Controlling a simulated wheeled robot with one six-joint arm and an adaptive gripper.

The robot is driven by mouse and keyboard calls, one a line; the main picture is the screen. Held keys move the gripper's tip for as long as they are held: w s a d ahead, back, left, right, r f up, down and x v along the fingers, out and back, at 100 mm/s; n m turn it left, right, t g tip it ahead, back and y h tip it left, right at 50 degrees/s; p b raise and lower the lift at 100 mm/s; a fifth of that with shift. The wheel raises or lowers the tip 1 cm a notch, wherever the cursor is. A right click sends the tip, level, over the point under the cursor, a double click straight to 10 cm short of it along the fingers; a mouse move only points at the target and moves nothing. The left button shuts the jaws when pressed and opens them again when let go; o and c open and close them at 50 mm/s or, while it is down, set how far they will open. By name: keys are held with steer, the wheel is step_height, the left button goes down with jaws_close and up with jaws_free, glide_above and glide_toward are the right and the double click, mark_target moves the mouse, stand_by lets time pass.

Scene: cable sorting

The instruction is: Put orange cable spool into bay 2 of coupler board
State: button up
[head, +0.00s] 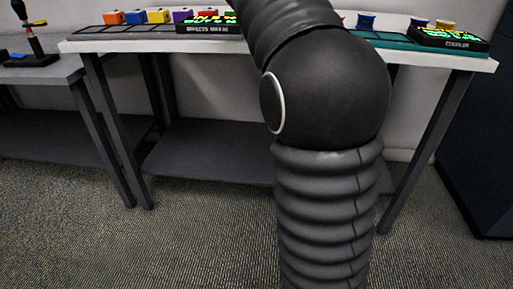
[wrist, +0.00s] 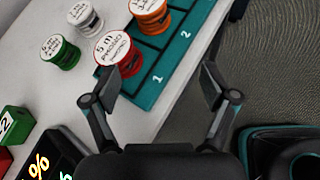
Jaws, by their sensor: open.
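The teal coupler board (wrist: 143,93) lies across the top middle of the wrist view, with white numbers 1 and 2 on its near edge. An orange-looking spool (wrist: 150,27) with a white label stands toward the far end of the bay 2 strip. A redder spool (wrist: 128,65) with a white label stands toward the far end of the bay 1 strip. Whether each sits fully inside its bay is unclear. My gripper (wrist: 160,87) is open and empty, its fingertips apart over the board's near edge. In the head view my arm hides part of the table.
A green spool (wrist: 66,58) and a white-topped spool (wrist: 84,18) stand on the white table (wrist: 45,88). A green block (wrist: 14,127) and a dark lit sign (wrist: 52,150) are at lower left. In the head view, several coloured pieces (head: 114,17) stand on the left board.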

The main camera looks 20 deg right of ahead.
steer(key=s+a+f+m+t+y, duration=0.2)
steer(key=s+a+f+m+y, duration=0.4)
steer(key=s+a+f, duration=0.5)
steer(key=s+a+f+m+t+y, duration=0.2)
steer(key=s+a+f+m+y, duration=0.4)
steer(key=s+a+f+m, duration=0.5)
steer(key=s+a+f, duration=0.1)
steer(key=s+f, duration=0.4)
steer(key=f, duration=0.1)
steer(key=shift+s+f, duration=0.25)
steer(key=shift+f, duration=0.1)
